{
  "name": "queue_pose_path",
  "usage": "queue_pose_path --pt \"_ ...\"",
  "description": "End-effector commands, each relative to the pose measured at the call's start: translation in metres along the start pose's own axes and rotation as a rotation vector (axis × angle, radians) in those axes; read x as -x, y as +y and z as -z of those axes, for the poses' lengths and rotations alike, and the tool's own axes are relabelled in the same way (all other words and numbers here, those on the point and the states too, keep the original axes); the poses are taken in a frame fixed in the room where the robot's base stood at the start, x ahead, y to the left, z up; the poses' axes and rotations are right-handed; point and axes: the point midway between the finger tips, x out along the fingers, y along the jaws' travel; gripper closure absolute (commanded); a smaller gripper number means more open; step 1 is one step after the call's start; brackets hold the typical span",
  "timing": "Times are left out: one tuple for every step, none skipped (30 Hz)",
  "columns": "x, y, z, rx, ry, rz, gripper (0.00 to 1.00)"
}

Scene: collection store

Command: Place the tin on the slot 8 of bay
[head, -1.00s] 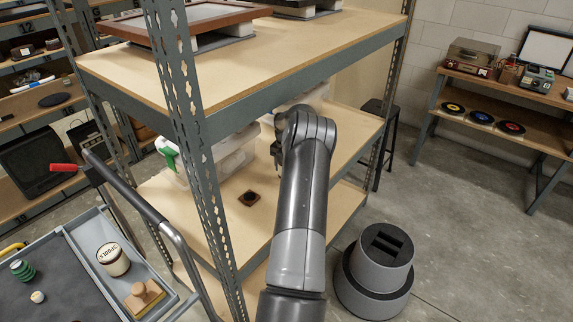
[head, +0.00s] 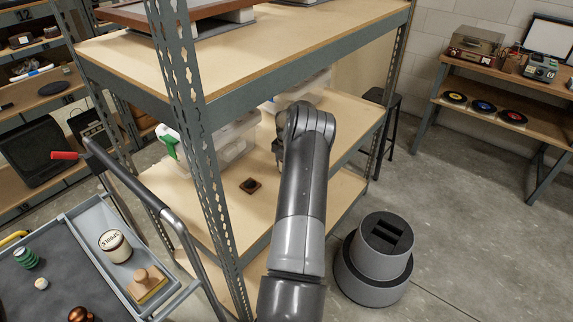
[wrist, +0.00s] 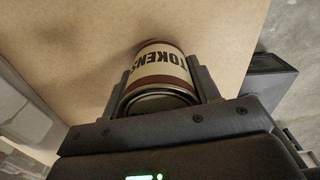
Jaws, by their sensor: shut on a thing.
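A cream and dark red tin marked "TOKENS" (wrist: 160,72) is between the two fingers of my gripper (wrist: 165,88) in the wrist view. My gripper is shut on it, with the tin close to the pale wooden shelf board (wrist: 85,45); I cannot tell whether it touches the board. In the head view my arm reaches in over the middle shelf (head: 262,215) of the grey metal rack, and the tin and fingers are hidden behind the arm. No slot number can be read on this shelf.
A perforated rack post (head: 190,120) stands left of my arm. A trolley (head: 165,305) at lower left holds another tin, marked "SPOOLS" (head: 115,246). A black stool (head: 385,125) stands behind the rack.

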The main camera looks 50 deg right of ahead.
Motion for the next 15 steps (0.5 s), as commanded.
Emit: queue_pose_path --pt "-0.0005 0.0002 -0.0003 0.000 -0.001 0.000 0.77" --pt "-0.0011 0.0002 -0.0003 0.000 -0.001 0.000 0.77" --pt "-0.0019 0.0002 -0.0003 0.000 -0.001 0.000 0.77" --pt "-0.0024 0.0002 -0.0003 0.000 -0.001 0.000 0.77" --pt "-0.0030 0.0002 -0.0003 0.000 -0.001 0.000 0.77" --pt "-0.0038 0.0002 -0.0003 0.000 -0.001 0.000 0.77" --pt "-0.0044 0.0002 -0.0003 0.000 -0.001 0.000 0.77" --pt "-0.0050 0.0003 -0.0003 0.000 -0.001 0.000 0.77" --pt "-0.0057 0.0002 -0.0003 0.000 -0.001 0.000 0.77" --pt "-0.0063 0.0002 -0.0003 0.000 -0.001 0.000 0.77" --pt "-0.0069 0.0002 -0.0003 0.000 -0.001 0.000 0.77" --pt "-0.0077 0.0002 -0.0003 0.000 -0.001 0.000 0.77" --pt "-0.0083 0.0002 -0.0003 0.000 -0.001 0.000 0.77" --pt "-0.0090 0.0002 -0.0003 0.000 -0.001 0.000 0.77" --pt "-0.0098 0.0002 -0.0003 0.000 -0.001 0.000 0.77"
